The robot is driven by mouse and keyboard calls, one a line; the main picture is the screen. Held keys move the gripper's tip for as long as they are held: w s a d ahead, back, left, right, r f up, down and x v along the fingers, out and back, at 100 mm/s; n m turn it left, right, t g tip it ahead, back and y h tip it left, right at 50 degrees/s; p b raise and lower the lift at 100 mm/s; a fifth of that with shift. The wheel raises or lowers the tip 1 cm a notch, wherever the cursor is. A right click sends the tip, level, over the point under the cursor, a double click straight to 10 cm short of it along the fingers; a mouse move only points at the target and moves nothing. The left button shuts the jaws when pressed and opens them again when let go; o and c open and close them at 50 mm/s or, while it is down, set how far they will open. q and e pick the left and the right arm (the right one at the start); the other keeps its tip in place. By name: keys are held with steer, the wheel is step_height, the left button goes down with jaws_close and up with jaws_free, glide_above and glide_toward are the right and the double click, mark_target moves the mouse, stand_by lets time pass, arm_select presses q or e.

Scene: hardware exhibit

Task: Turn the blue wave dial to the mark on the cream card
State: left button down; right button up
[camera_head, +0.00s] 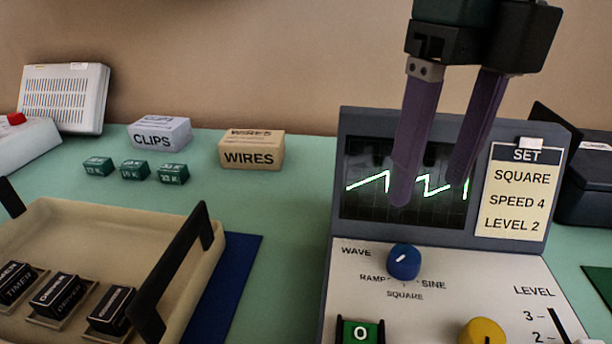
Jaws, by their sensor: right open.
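The blue wave dial (404,263) sits on the pale sloping panel (350,290) of the scope unit. RAMP, SINE and SQUARE are printed around its lower side. The cream card (517,190) right of the screen reads SET, SQUARE, SPEED 4, LEVEL 2. My right gripper (429,194) is open and empty, its two purple fingers pointing down in front of the screen (365,205), above the dial and apart from it. The screen shows a green sawtooth trace. My left gripper is out of view.
A yellow dial (483,331), a green counter (360,332) and a LEVEL slider scale are at the panel's lower edge. A beige tray (110,225) with black handles stands left. CLIPS (160,134) and WIRES (252,150) boxes stand behind. Green table shows between.

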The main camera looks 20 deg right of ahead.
mark_target(406, 253)
steer(key=f, duration=0.5)
steer(key=f+b, duration=0.1)
steer(key=f, duration=0.2)
steer(key=shift+a+f, duration=0.3)
steer(key=shift+f, duration=0.05)
jaws_close()
